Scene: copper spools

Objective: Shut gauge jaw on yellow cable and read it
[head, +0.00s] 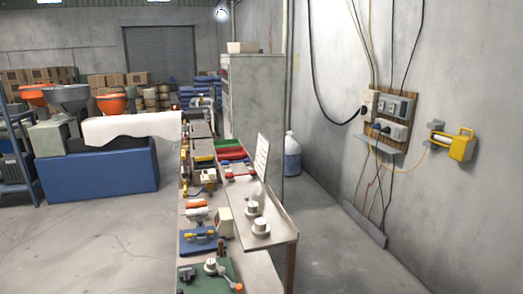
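No gripper of mine shows in the head view. A thin yellow-orange cable (411,171) hangs in a loop between the socket board and a yellow device (463,147) on the right wall. A blue base (187,248) with small yellow and metal fittings sits on the long bench. A green base (225,273) with a round grey knob and an orange-tipped part lies nearer, cut by the bottom edge. I cannot tell which of these is the gauge, and no jaw can be made out at this size.
A narrow bench (262,262) holds red trays (231,154), two white dial-like parts (260,227) and an upright white sheet (261,158). A socket board (385,141) hangs on the right wall. A blue-and-white jug (292,160) stands behind. The floor (105,225) at left is clear.

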